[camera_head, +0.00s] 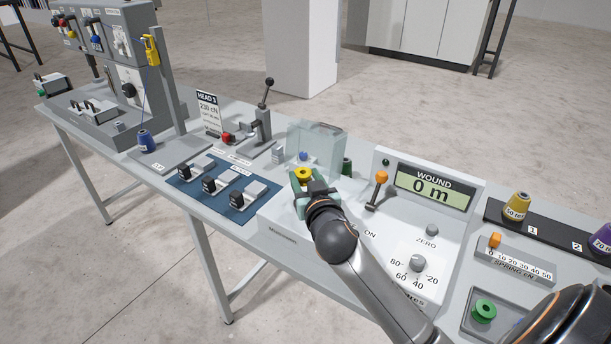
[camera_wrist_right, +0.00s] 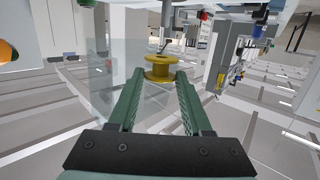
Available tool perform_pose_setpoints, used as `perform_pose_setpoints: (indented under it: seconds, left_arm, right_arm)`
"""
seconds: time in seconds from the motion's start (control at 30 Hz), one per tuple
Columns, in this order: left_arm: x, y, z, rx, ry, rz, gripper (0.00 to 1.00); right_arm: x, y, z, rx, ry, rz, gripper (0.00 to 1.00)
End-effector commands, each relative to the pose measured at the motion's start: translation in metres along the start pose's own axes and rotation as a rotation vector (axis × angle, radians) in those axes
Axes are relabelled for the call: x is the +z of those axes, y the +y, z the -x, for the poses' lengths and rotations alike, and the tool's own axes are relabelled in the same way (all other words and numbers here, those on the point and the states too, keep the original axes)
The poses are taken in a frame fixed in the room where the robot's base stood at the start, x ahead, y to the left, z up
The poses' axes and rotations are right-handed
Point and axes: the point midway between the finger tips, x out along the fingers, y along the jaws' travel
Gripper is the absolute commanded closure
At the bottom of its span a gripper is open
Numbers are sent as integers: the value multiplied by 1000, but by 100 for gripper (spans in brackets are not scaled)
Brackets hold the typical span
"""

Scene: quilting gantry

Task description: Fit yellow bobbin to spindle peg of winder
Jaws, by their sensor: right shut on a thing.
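My right gripper (camera_head: 305,184) is shut on the yellow bobbin (camera_head: 304,174), near the clear guard of the winder (camera_head: 400,238). In the right wrist view the yellow bobbin (camera_wrist_right: 160,70) sits upright between the green fingertips (camera_wrist_right: 158,80). The clear guard (camera_head: 316,143) stands at the winder's left end, and it also shows behind the left finger in the wrist view (camera_wrist_right: 105,75). A small blue part (camera_head: 304,156) shows through the guard. I cannot make out the spindle peg for certain. My left gripper is not in view.
The winder has an orange-topped lever (camera_head: 381,178), a display reading 0 m (camera_head: 432,189) and a dial (camera_head: 417,263). A green bobbin (camera_head: 484,311) lies in a tray at right. A yellow cone (camera_head: 516,206) stands behind it.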

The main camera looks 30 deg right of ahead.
Motion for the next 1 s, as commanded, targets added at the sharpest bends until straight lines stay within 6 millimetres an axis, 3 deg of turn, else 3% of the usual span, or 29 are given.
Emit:
perform_pose_setpoints:
  seconds: [0.1,0.27,1.0]
  left_arm:
    - [10,-1,-9,0,0,0,21]
    - [15,-1,-13,0,0,0,21]
    - [13,-1,-12,0,-1,0,21]
  right_arm:
    - [16,0,-2,0,-1,-1,100]
    - [24,0,-4,0,0,-1,100]
    - [24,0,-4,4,-1,-2,100]
